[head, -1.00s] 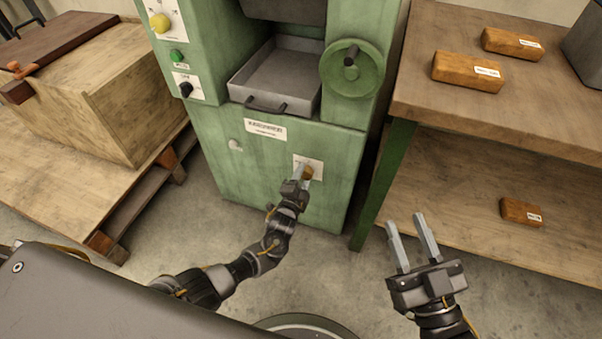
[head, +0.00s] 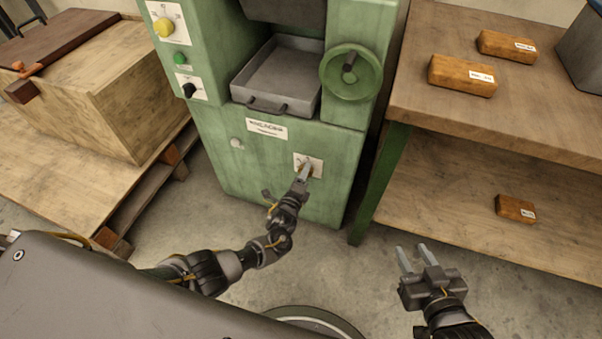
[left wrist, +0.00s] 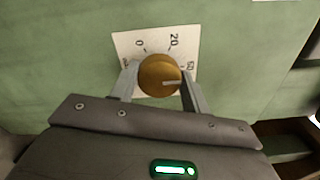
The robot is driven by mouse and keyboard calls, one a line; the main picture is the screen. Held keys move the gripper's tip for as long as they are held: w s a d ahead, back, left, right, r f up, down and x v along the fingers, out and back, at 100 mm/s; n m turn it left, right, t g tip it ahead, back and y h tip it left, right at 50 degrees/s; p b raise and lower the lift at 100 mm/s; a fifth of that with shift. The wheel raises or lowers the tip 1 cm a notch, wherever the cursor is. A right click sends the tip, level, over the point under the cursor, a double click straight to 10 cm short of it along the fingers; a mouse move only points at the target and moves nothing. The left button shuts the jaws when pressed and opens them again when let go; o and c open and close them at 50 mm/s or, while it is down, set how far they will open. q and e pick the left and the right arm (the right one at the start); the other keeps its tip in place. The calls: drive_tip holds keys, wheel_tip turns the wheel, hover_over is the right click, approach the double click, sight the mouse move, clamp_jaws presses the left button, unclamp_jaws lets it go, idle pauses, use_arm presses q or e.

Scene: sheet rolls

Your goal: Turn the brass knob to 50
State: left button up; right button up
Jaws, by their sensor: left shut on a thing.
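The brass knob (left wrist: 160,75) sits on a white dial plate (left wrist: 127,45) on the green machine's front. In the left wrist view its pale pointer line points right, a little below a partly readable mark that looks like 50 or 60. My left gripper (left wrist: 158,85) is shut on the knob, one finger on each side. In the head view my left gripper (head: 305,173) reaches the dial plate and mostly hides the knob. My right gripper (head: 415,258) is open and empty, above the floor.
The green machine (head: 270,190) also carries a yellow knob (head: 163,27), a black knob (head: 189,90), a handwheel (head: 351,72) and a grey tray (head: 277,75). A wooden bench (head: 480,110) with brown blocks stands right. A wooden crate (head: 110,100) on a pallet stands left.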

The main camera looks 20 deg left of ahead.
drive_tip(key=shift+d+f, duration=0.1)
drive_tip(key=shift+f, duration=0.05)
idle(0.3)
use_arm(q)
drive_tip(key=o, duration=1)
drive_tip(key=s+p, duration=0.1)
drive_tip(key=s, duration=0.2)
drive_tip(key=s+p, duration=0.1)
drive_tip(key=s, duration=0.3)
drive_tip(key=s+p, duration=0.1)
drive_tip(key=s, duration=0.2)
drive_tip(key=shift+s+a, duration=0.35)
drive_tip(key=shift+s, duration=0.05)
use_arm(e)
drive_tip(key=s+d+f+m+g+h, duration=0.2)
drive_tip(key=s+d+f+g+h, duration=0.1)
drive_tip(key=s+d+f+g, duration=0.3)
drive_tip(key=shift+s+d+f+g+h, duration=0.4)
drive_tip(key=shift+s+d+g, duration=0.3)
drive_tip(key=shift+s, duration=0.4)
